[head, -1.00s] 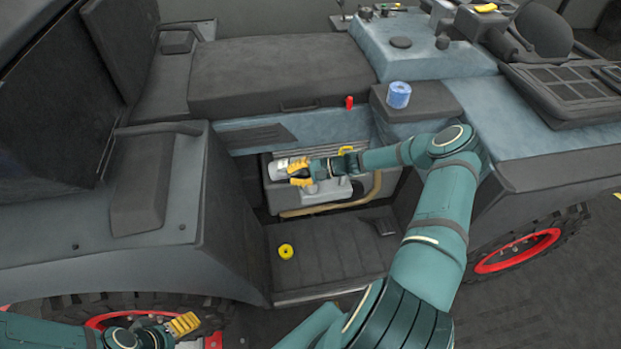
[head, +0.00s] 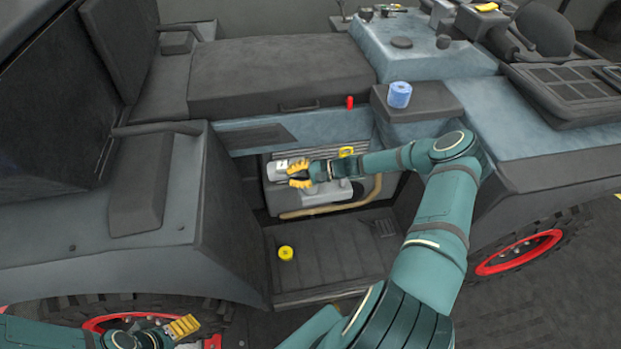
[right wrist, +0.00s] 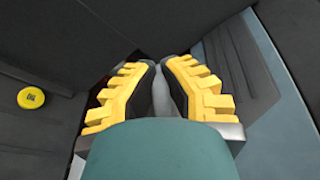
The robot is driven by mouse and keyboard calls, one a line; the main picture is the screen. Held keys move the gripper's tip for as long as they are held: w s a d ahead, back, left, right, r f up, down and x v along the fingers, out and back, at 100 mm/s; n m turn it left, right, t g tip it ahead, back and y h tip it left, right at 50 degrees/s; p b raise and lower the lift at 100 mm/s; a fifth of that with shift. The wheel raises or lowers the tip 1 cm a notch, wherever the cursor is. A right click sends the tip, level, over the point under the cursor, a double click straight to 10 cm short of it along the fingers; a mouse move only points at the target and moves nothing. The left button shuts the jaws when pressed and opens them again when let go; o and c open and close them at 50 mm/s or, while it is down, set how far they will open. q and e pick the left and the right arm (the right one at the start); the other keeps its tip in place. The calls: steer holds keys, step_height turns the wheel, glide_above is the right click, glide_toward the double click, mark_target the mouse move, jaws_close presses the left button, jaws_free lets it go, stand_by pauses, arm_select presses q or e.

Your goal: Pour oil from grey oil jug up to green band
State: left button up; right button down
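The grey oil jug (head: 279,171) lies on its side, its pale body sticking out left of my right gripper (head: 299,174) in the open engine bay. The right gripper is shut on it; in the right wrist view a narrow grey part of the jug (right wrist: 170,84) shows between the yellow fingers (right wrist: 160,88). The jug's spout is not clear, and no oil stream or green band is visible. A yellow cap (head: 286,253) lies on the step, also in the right wrist view (right wrist: 31,97). My left gripper (head: 184,326) is at the bottom left, away from the jug, its finger opening unclear.
The grey engine (head: 308,201) sits in the bay behind the black step (head: 325,262). A yellow handle (head: 346,151) stands behind my right wrist. A blue roll (head: 399,94) stands on the dark ledge, right of a red handle (head: 350,102). Bodywork borders the bay.

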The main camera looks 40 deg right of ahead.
steer(key=shift+s+d+f+b, duration=0.1)
steer(key=shift+b, duration=0.45)
stand_by(0.4)
steer(key=shift+s+d+r+t+y+b, duration=0.25)
steer(key=shift+t+y+b, duration=0.25)
steer(key=shift+y+b, duration=0.15)
stand_by(1.1)
steer(key=w+a+r+g+h+p, duration=0.1)
steer(key=h+p, duration=0.1)
steer(key=p, duration=0.3)
steer(key=shift+w+a+r+g, duration=0.1)
steer(key=shift+a+r+g, duration=0.1)
steer(key=shift+g, duration=0.2)
steer(key=shift+w+a+f+g+h+p, duration=0.1)
steer(key=shift+a+f+g+h+p, duration=0.1)
steer(key=shift+f+g+h+p, duration=0.3)
steer(key=shift+w+a+f+g+h+p, duration=0.1)
steer(key=shift+a+f+g+h+p, duration=0.15)
steer(key=shift+f+h, duration=0.3)
steer(key=shift+d+f+b, duration=0.15)
steer(key=shift+f+b, duration=0.15)
steer(key=shift+f, duration=0.05)
steer(key=shift+g, duration=0.25)
steer(key=shift+f+h, duration=0.15)
steer(key=shift+h, duration=0.15)
